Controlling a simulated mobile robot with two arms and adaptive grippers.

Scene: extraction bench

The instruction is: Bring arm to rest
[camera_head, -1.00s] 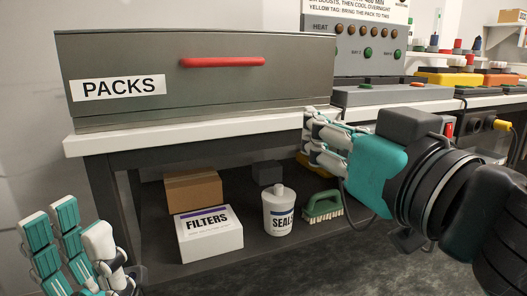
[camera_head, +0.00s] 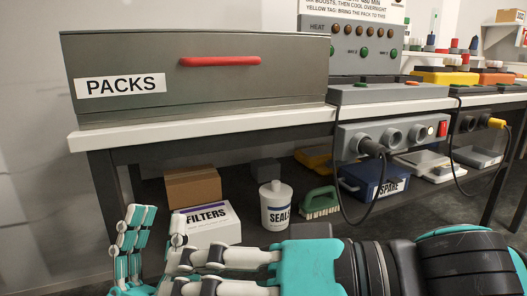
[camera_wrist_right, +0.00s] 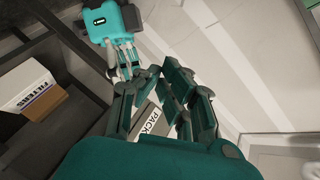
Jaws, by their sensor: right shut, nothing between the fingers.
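My left gripper (camera_head: 156,222) is at the lower left of the head view, fingers pointing up, with a gap between its fingers and the thumb. It looks empty. In the right wrist view it shows at the top (camera_wrist_right: 125,62). My right gripper (camera_head: 178,272) lies across the bottom of the head view, its arm coming from the right and its fingers pointing left, close to the left hand. It is shut and empty. In the right wrist view its fingertips (camera_wrist_right: 158,75) come close together. I cannot tell whether the two hands touch.
The bench (camera_head: 225,126) carries a grey PACKS box (camera_head: 190,95) with a red handle and a heat panel (camera_head: 368,50). On the shelf below are a FILTERS box (camera_head: 215,228), a SEALS bottle (camera_head: 276,208), a green brush (camera_head: 320,203) and a blue SPARE bin (camera_head: 362,184). Cables hang at right.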

